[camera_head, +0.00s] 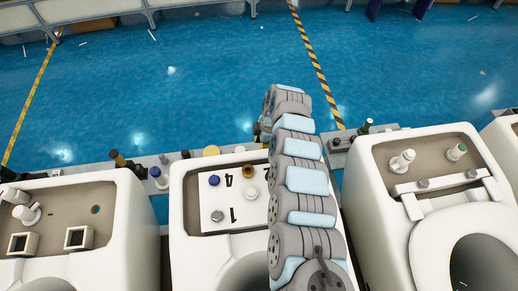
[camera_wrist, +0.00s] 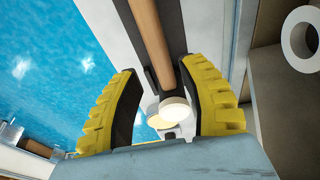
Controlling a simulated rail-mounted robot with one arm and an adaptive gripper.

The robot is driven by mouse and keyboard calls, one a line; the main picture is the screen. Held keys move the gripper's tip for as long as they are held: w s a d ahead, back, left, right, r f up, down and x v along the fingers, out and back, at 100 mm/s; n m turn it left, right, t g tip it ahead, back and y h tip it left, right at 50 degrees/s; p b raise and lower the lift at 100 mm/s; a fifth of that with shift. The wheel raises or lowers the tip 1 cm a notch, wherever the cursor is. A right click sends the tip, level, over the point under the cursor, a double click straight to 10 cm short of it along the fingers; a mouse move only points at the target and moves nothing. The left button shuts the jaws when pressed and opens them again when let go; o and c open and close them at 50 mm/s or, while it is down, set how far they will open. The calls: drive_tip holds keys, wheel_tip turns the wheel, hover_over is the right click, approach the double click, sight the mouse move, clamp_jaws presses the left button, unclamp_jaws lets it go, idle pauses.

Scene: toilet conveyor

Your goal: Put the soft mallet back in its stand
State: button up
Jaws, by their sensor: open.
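In the wrist view my gripper (camera_wrist: 158,68) is open, with its two yellow ribbed fingers spread apart. A wooden handle (camera_wrist: 152,40), probably the soft mallet's, runs down from the top edge into the space between the fingertips. A cream round piece (camera_wrist: 174,109) shows between the fingers below the handle. I cannot tell whether it belongs to the mallet. Neither finger clearly touches the handle. I cannot make out the mallet's stand in either view.
White toilets stand in a row along the conveyor, including a middle one (camera_head: 181,215) and a right one (camera_head: 369,181). A white numbered plate (camera_head: 214,221) with several knobs lies on the middle one. A grey rail (camera_head: 330,157) with small items runs behind. Blue floor (camera_head: 200,80) is open beyond.

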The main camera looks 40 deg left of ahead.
drive_tip(key=v, duration=0.9)
idle(0.4)
